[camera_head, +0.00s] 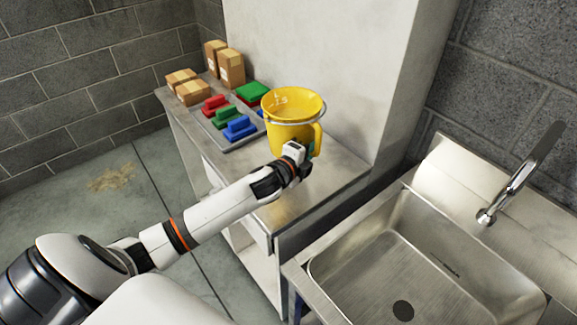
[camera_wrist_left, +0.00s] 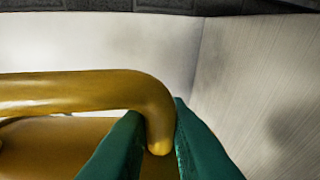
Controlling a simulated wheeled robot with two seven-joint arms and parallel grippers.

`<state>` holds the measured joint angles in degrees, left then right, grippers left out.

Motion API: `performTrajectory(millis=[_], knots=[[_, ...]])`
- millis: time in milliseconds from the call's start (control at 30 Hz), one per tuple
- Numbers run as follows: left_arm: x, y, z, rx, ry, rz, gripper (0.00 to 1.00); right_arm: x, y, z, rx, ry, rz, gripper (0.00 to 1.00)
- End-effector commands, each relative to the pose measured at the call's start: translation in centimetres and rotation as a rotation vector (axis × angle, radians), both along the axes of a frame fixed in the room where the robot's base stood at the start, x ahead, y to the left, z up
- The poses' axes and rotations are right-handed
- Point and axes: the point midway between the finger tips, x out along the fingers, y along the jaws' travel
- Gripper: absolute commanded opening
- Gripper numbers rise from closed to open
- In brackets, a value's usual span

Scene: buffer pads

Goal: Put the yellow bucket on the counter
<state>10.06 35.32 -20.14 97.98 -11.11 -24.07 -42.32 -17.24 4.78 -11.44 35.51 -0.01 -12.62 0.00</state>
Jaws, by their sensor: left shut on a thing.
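The yellow bucket (camera_head: 287,118) is upright at the counter (camera_head: 335,178), in front of the pale wall panel. I cannot tell whether its base touches the counter top, because my arm hides part of it. My left gripper (camera_head: 306,150) is at the bucket's near right side, shut on its handle. In the left wrist view the yellow handle (camera_wrist_left: 90,90) bends down between the green fingers of my left gripper (camera_wrist_left: 160,148). My right gripper is not in view.
A grey tray (camera_head: 240,144) with red, green and blue pads stands left of the bucket. Several cardboard boxes (camera_head: 230,68) are at the counter's far left end. A metal sink (camera_head: 440,250) with a faucet (camera_head: 522,175) is at the right. Bare counter lies right of the bucket.

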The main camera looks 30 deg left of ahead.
Motion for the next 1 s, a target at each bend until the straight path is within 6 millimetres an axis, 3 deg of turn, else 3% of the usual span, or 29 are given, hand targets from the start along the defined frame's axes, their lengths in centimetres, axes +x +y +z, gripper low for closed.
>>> performTrajectory(millis=[33, 167, 500, 1000], knots=[[0.7, 0.6, 0.9, 0.007, -0.015, 0.004, 0.00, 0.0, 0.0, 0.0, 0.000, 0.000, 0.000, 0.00], [1.3, 1.4, 1.0, 0.005, -0.014, 0.015, 0.00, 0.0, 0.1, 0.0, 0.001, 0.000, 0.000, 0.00], [1.4, 1.6, -3.8, 0.001, -0.011, 0.019, 0.00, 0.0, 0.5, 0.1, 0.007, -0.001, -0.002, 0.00], [1.4, 1.5, -8.4, 0.003, -0.015, 0.017, 0.00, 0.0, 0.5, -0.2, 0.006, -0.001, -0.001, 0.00]])
